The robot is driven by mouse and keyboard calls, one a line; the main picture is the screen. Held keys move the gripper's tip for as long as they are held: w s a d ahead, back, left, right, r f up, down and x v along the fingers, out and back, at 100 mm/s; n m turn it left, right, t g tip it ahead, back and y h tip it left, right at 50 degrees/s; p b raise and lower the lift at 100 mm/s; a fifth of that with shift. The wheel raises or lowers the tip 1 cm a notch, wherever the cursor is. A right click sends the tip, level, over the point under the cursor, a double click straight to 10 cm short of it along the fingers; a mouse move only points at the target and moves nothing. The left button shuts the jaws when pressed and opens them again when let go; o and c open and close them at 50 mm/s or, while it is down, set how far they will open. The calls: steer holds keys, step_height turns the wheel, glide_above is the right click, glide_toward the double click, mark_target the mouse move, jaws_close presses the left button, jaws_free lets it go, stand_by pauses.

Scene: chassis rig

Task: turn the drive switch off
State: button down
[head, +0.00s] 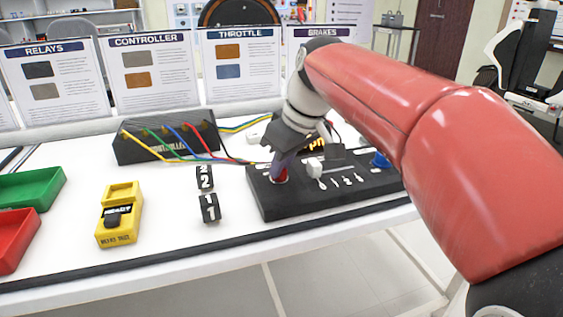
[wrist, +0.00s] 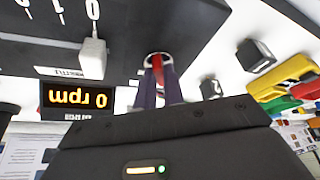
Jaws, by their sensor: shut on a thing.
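The drive switch looks to be the small red lever (head: 281,178) in a round ring at the left end of the black control panel (head: 300,200). My gripper (head: 281,168) reaches down onto it from above, its fingers shut on the red lever. In the wrist view the red lever (wrist: 157,62) shows between the two purple fingers of my gripper (wrist: 158,80). The fingers hide part of the lever, so its exact tilt is hard to tell. The display (wrist: 76,99) on the panel reads 0 rpm, upside down in the wrist view.
A white slider knob (head: 315,168) stands just right of my gripper, and a blue knob (head: 380,160) sits further right. Black number blocks (head: 209,208) and a yellow tester (head: 120,215) stand to the left. The controller box (head: 150,148) with coloured wires lies behind.

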steer(key=c, duration=1.5)
jaws_free()
steer(key=shift+r, duration=0.1)
steer(key=p+v, duration=0.1)
steer(key=v, duration=0.6)
steer(key=shift+r, duration=0.25)
steer(key=shift+s+d, duration=0.15)
steer(key=shift+d, duration=0.05)
steer(key=s+d+f+m+t+h, duration=0.1)
steer(key=s+d+f+m, duration=0.3)
steer(key=s+f, duration=0.4)
steer(key=s+d+f+m+t+h, duration=0.1)
steer(key=s+d+f+m, duration=0.4)
steer(key=f, duration=0.7)
steer(key=s+d+h, duration=0.1)
steer(key=s+d, duration=0.1)
steer(key=s, duration=0.2)
steer(key=shift+s+t, duration=0.25)
steer(key=shift+t, duration=0.05)
